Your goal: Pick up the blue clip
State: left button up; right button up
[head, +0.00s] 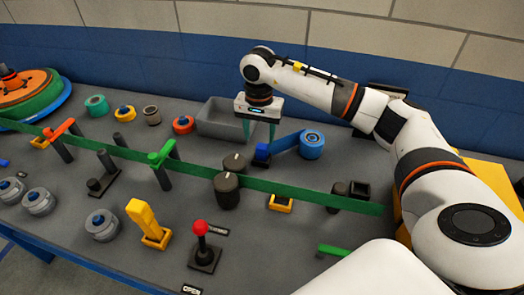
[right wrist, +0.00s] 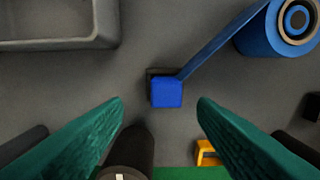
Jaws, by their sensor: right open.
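The blue clip (head: 262,151) is a small blue block on the grey table, at the end of a blue strip that runs to a blue roll (head: 312,145). In the right wrist view the clip (right wrist: 167,93) lies near the middle, between and slightly beyond the fingertips. My right gripper (head: 259,132) is open and empty, with its teal fingers pointing down just above the clip. The fingers appear apart from the clip. My left gripper is not in view.
A grey bin (head: 222,119) stands behind and left of the clip. Dark knobs (head: 228,192) stand in front, by a long green strip (head: 300,197). A yellow holder (head: 281,203) lies in front. Coloured clips on posts (head: 162,154) stand to the left.

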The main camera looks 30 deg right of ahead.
aim_at(262, 146)
jog(key=shift+d+f, duration=0.1)
jog(key=shift+f, duration=0.6)
jog(key=f, duration=0.1)
jog(key=f+p, duration=0.1)
jog(key=f, duration=0.1)
jog(key=shift+s+d+f+p, duration=0.15)
jog(key=shift+d+f+p, duration=0.05)
jog(key=shift+f+p, duration=0.1)
jog(key=shift+f, duration=0.35)
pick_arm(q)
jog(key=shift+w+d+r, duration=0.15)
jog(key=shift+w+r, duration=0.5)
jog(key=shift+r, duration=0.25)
pick_arm(e)
jog(key=shift+c, duration=0.4)
jog(key=c, duration=1)
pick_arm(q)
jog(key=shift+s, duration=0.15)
pick_arm(e)
jog(key=shift+r, duration=0.1)
